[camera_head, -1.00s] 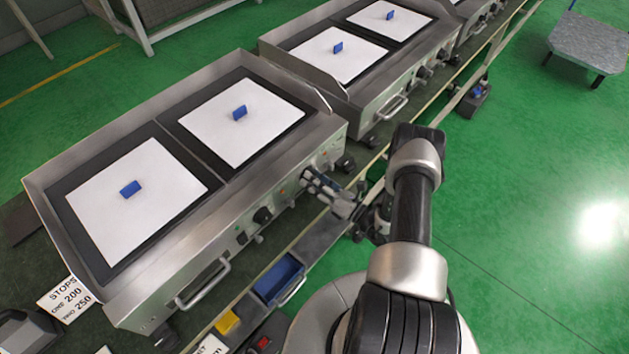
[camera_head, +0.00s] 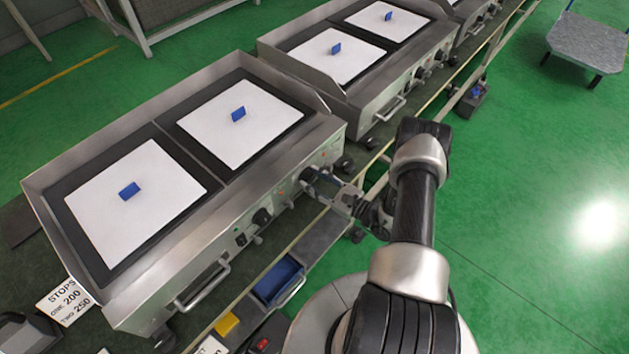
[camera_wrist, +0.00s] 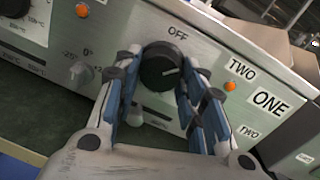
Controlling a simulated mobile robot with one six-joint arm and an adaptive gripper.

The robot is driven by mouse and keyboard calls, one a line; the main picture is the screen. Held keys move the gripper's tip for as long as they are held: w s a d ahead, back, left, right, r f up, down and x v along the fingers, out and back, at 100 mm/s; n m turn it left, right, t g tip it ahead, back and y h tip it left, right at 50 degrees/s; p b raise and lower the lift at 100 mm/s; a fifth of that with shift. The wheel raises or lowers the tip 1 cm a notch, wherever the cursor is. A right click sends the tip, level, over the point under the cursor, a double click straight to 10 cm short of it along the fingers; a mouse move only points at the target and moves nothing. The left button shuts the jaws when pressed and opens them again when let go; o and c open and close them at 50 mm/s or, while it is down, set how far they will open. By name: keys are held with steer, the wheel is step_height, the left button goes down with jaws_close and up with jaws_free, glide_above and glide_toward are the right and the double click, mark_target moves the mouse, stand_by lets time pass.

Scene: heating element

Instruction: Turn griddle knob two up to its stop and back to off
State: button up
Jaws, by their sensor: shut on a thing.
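The round black knob (camera_wrist: 160,68) sits on the griddle's steel front panel, with "OFF" printed above it and a TWO label (camera_wrist: 241,69) to its right. Its pale pointer line points right and slightly up in the wrist view, away from the OFF mark. My gripper (camera_wrist: 161,77) has its blue-padded fingers on either side of the knob, shut on it. In the head view my gripper (camera_head: 318,180) is at the right part of the near griddle's front panel and hides most of this knob. The near griddle (camera_head: 270,190) carries two white sheets with blue blocks.
A second black knob (camera_head: 262,216) is further left on the panel, and a handle (camera_head: 203,285) projects below. A card (camera_head: 66,301) reads STOPS, ONE 200, TWO 250. A blue bin (camera_head: 279,280) lies below the panel. A second griddle (camera_head: 365,100) stands behind.

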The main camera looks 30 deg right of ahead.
steer(key=n, duration=0.4)
steer(key=shift+d+r+n, duration=0.1)
steer(key=shift+r+n, duration=0.05)
steer(key=shift+n, duration=0.15)
steer(key=shift+w+r+n+g+h+p, duration=0.1)
steer(key=shift+n+g+h+p, duration=0.25)
steer(key=shift+n, duration=1.55)
steer(key=o, duration=1.1)
steer(key=shift+c, duration=0.2)
steer(key=f+v, duration=0.1)
steer(key=v, duration=1.1)
steer(key=shift+r, duration=0.3)
steer(key=shift+d, duration=0.1)
